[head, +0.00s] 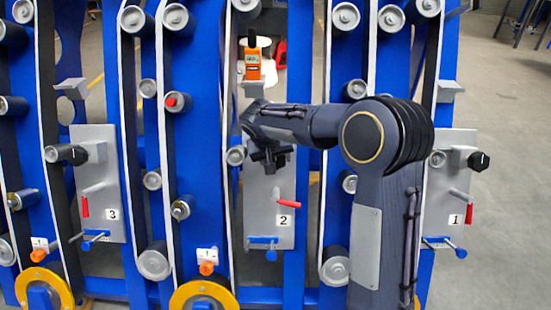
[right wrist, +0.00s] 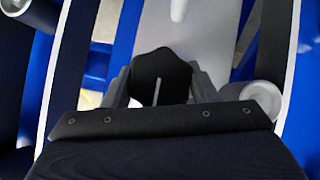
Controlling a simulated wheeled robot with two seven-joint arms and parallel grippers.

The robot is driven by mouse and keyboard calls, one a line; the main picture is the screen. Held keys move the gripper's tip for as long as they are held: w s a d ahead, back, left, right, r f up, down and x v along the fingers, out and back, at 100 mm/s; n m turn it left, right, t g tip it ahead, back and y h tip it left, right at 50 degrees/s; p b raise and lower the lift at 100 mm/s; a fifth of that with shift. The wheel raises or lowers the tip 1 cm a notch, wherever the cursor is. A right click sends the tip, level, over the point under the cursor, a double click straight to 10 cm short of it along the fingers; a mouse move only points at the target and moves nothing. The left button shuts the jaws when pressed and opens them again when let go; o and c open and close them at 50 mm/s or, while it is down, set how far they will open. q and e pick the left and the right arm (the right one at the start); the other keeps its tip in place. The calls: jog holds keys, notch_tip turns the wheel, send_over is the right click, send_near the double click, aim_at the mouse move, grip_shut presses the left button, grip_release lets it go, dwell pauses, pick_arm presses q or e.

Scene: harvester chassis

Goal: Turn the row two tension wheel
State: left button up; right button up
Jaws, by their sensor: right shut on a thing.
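The row two panel (head: 262,205) is a grey plate marked 2 in the middle of the head view. My right gripper (head: 270,160) is in front of its upper part and hides the tension wheel there. In the right wrist view the row two tension wheel (right wrist: 160,75) is a black knob with a white line. The line points nearly straight down in that picture. The fingers of my right gripper are on both sides of the knob and shut on it. My left gripper is not in view.
Panel 3 (head: 97,180) with its black wheel (head: 75,154) is at left, and panel 1 (head: 445,205) with its wheel (head: 478,160) at right. A red-tipped lever (head: 287,203) and a blue handle (head: 262,240) sit below my right gripper. Belts and rollers flank the panel.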

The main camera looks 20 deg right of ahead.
jog(key=shift+a+n+h+p, duration=0.1)
jog(key=shift+n+h+p, duration=0.3)
jog(key=shift+n+h, duration=0.7)
jog(key=shift+n, duration=0.3)
jog(key=n+h, duration=0.3)
jog(key=shift+n, duration=0.3)
jog(key=shift+f, duration=0.1)
jog(key=o, duration=1)
